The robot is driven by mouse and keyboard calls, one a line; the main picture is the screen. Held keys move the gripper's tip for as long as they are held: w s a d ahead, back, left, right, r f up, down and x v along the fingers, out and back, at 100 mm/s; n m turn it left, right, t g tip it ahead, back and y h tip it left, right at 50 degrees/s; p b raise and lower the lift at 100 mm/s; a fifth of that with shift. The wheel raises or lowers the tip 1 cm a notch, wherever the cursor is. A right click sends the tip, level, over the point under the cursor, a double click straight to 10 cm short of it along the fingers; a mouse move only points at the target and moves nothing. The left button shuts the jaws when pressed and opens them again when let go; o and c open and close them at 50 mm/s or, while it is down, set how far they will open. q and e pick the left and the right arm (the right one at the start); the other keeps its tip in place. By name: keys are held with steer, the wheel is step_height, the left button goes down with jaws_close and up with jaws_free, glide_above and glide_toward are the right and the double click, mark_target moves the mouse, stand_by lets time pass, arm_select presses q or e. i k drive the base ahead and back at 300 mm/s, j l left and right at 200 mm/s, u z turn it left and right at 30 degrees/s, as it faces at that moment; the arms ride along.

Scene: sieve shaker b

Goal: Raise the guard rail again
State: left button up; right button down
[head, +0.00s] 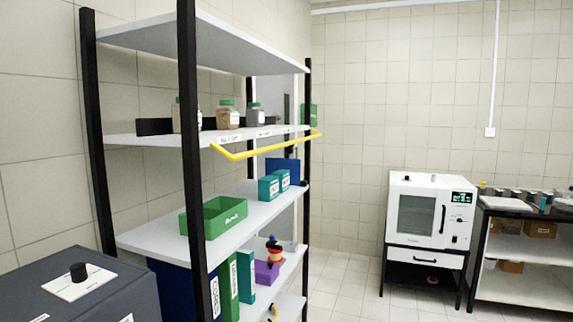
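The yellow guard rail (268,149) is at the upper middle shelf (160,139) of the black-posted rack. It sticks out from the shelf's front, its long bar a little below the shelf edge. Its ends run back toward the shelf near the jars. Neither of my grippers shows in the head view.
Several jars (228,115) stand on the shelf behind the rail. A green bin (214,216) and teal boxes (269,187) sit one shelf lower. A dark cabinet (85,293) is at front left. A white oven (428,213) stands at right, with open floor (335,285) before it.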

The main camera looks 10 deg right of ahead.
mark_target(288, 149)
steer(key=i+l+u, duration=0.15)
steer(key=u, duration=0.3)
steer(key=i+l+u, duration=0.2)
steer(key=u, duration=0.25)
steer(key=i+l, duration=0.15)
steer(key=l, duration=0.2)
steer(key=i+l+u, duration=0.1)
steer(key=l, duration=0.3)
steer(key=i+l+u, duration=0.1)
steer(key=l, duration=0.3)
steer(key=i+l, duration=0.25)
steer(key=i+l+u, duration=0.1)
steer(key=l, duration=0.4)
